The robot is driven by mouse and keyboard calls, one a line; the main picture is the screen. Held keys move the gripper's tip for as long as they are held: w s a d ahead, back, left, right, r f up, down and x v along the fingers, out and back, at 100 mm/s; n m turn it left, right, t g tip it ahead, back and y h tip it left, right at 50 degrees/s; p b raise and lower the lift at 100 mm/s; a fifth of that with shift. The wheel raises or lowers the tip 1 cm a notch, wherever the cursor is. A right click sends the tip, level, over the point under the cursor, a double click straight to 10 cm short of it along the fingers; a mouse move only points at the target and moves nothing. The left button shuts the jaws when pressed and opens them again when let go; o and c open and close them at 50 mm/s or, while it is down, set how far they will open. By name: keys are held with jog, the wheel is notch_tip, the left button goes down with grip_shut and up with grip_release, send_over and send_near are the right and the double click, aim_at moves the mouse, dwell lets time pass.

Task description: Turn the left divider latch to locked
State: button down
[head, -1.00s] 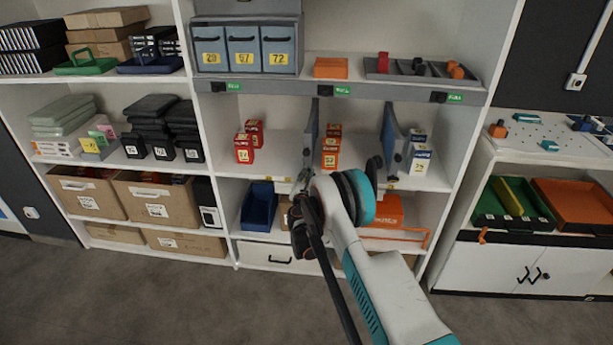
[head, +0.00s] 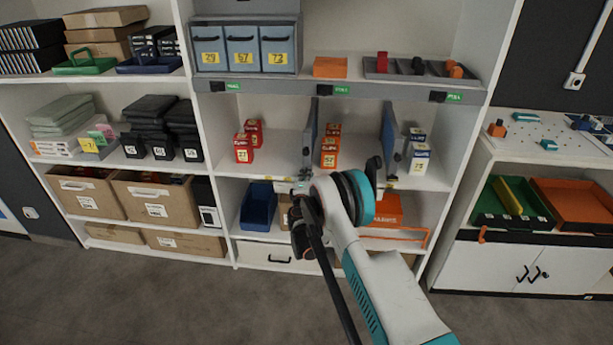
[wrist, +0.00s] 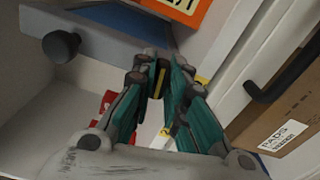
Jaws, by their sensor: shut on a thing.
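The left divider (head: 311,125) is a blue-grey upright panel on the middle shelf, between the red boxes and the orange boxes. It shows in the wrist view as a blue-grey panel (wrist: 115,32) with a black knob (wrist: 61,46). My gripper (head: 304,182) is at the shelf's front edge, by the foot of this divider. In the wrist view my gripper (wrist: 164,68) has its teal fingers closed on a small dark piece with yellow, which I take as the left divider latch (wrist: 158,80). The fingers hide most of it, so its setting cannot be read.
A second divider (head: 389,135) stands to the right, past the orange boxes (head: 330,150). Red boxes (head: 244,148) stand to the left. A blue bin (head: 258,207) and an orange box (head: 388,210) are on the shelf below. The floor in front is clear.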

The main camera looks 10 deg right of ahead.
jog(key=shift+s+f+m, duration=0.1)
jog(key=shift+f+m, duration=0.05)
jog(key=shift+m, duration=0.75)
jog(key=c, duration=1.6)
grip_release()
jog(key=v, duration=1.2)
